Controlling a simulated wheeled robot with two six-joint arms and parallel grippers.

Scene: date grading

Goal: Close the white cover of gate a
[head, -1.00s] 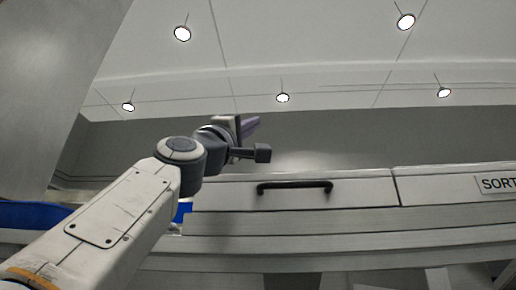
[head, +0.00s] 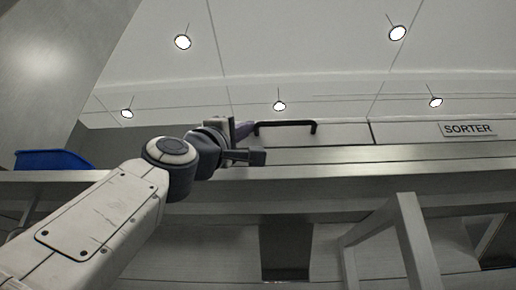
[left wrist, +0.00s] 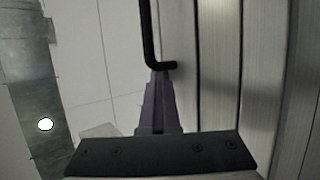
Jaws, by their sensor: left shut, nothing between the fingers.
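A pale panel (head: 345,134) with a black bar handle (head: 285,123) shows in the middle of the head view. It looks like the white cover, but I see no gate letter on it. Whether it stands open or closed is unclear. My left gripper (head: 246,129) is shut and empty, its purple fingers by the left end of the handle. In the left wrist view the purple fingertips (left wrist: 159,80) are close to the handle's bent end (left wrist: 165,66). I cannot tell whether they touch. My right gripper is not in view.
A panel labelled SORTER (head: 468,129) adjoins on the right. A long pale ledge (head: 350,172) runs below the panels. A blue bin (head: 52,160) sits at the far left. A pale frame (head: 415,240) stands at the lower right.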

